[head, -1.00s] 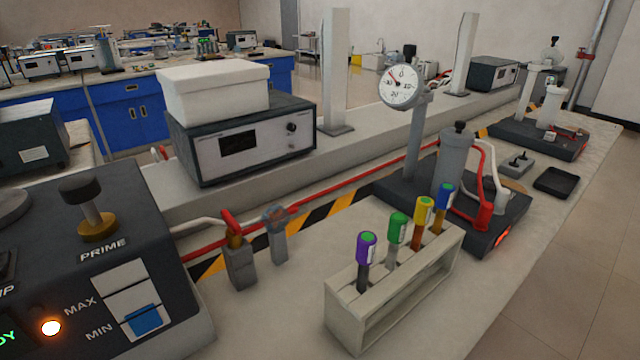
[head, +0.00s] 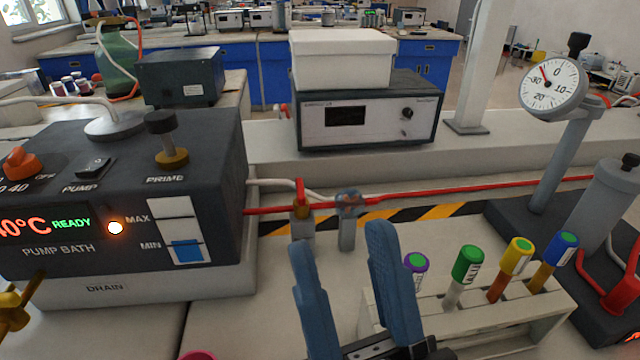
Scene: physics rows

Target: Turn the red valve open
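The red valve (head: 300,190) has a small red handle on a brass body, on a short grey post beside the pump bath. The handle is seen nearly end-on, so its exact angle is hard to tell. A red and white tube line runs at the valve. My gripper (head: 339,236) rises from the bottom of the head view with two blue fingers spread apart and nothing between them. In the picture its fingertips are just below and around the valve post; their depth relative to it is unclear.
A rack (head: 470,325) of several capped tubes is close right of my gripper. The pump bath (head: 215,200) is at left, reading READY. A gauge (head: 552,88) stands at right.

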